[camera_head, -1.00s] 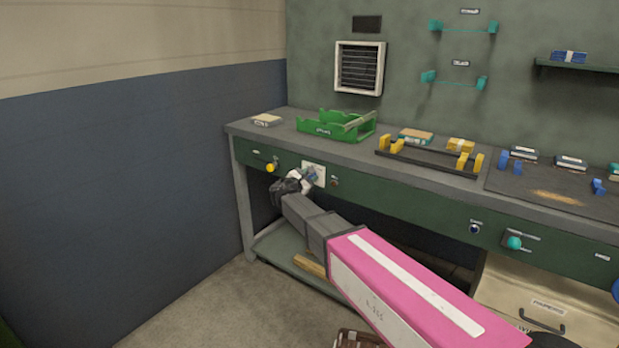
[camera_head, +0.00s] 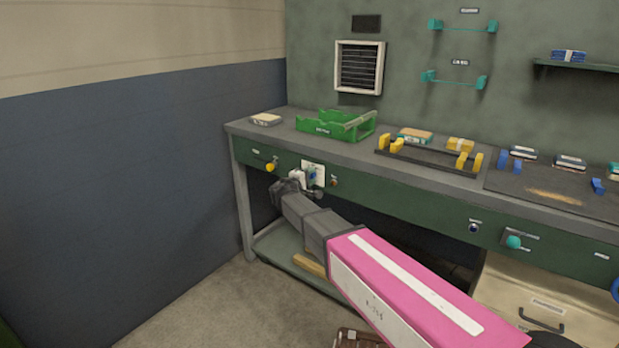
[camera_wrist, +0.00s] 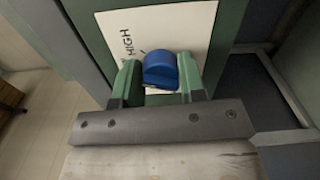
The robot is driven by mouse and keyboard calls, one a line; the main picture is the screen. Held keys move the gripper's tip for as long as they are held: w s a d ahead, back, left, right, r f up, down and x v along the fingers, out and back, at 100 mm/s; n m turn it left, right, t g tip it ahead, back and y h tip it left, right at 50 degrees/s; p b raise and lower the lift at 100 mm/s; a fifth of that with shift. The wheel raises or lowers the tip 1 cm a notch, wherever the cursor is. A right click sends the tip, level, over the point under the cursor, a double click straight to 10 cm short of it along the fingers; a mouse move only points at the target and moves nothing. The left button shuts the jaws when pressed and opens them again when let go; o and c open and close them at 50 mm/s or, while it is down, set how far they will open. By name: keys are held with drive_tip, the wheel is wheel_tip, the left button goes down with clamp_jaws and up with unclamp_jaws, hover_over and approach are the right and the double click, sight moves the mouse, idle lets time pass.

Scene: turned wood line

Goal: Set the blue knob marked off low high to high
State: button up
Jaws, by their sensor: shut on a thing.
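The blue knob (camera_wrist: 160,70) sits on a white plate (camera_wrist: 185,28) on the green front of the bench. The word HIGH is readable on the plate, left of the knob in the wrist view; the other marks are hidden or cut off. My gripper (camera_wrist: 158,84) has its two green fingers shut on the knob, one on each side. In the head view the knob (camera_head: 312,174) shows as a small blue spot on the plate, partly covered by my gripper. Which mark the knob points at cannot be told.
A yellow knob (camera_head: 271,167) is to the left on the bench front and a small red-brown button (camera_head: 334,182) to the right. A teal knob (camera_head: 513,242) is further right. A green tray (camera_head: 340,127) stands on the bench above. The floor at left is clear.

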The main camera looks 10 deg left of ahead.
drive_tip(key=m, duration=0.4)
drive_tip(key=shift+f+m, duration=0.1)
drive_tip(key=shift+m, duration=0.3)
idle(0.4)
drive_tip(key=o, duration=0.9)
drive_tip(key=shift+s, duration=0.15)
drive_tip(key=v, duration=1)
drive_tip(key=shift+s+a, duration=0.15)
drive_tip(key=shift+s, duration=0.15)
